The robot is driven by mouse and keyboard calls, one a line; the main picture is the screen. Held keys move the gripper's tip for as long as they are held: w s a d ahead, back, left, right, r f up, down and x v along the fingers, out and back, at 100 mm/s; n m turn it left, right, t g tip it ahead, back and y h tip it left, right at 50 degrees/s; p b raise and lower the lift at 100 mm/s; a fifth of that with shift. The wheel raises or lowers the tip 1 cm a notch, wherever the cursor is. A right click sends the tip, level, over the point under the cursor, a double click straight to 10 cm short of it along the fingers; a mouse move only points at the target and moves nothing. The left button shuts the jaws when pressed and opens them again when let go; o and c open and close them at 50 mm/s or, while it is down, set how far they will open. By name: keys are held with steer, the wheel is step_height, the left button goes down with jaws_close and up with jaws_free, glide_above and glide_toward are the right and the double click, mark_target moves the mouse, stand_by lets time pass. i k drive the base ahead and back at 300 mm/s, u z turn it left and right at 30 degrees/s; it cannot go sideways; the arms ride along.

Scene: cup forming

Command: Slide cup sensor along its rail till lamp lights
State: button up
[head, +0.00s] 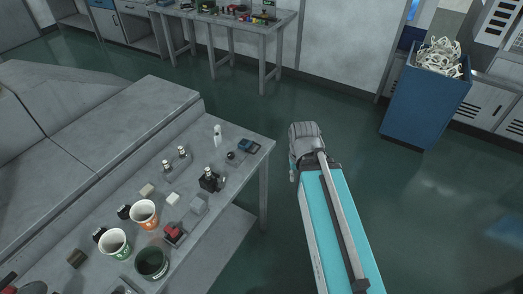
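A grey workbench (232,214) at the left holds the small parts. On it stand an orange-and-white cup (145,215), a green-and-white cup (114,244) and a dark green cup (152,263). Small black blocks (124,212) sit close to the first two cups. A red-and-dark device (174,233) is right of the cups, and a black device (209,181) stands farther back. I cannot tell which part is the cup sensor, its rail or its lamp, and I make out no lit lamp.
Small pale blocks (172,198), a white bottle (217,135) and a blue-and-black item (249,146) also lie on the bench. A blue bin (426,100) of pale, tangled pieces stands at the upper right. Another table (240,22) is at the back. The green floor between is clear.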

mark_target(245, 145)
steer(key=z, duration=0.55)
steer(key=k, duration=1.2)
steer(key=u, duration=0.6)
steer(key=i, duration=1)
steer(key=z, duration=0.05)
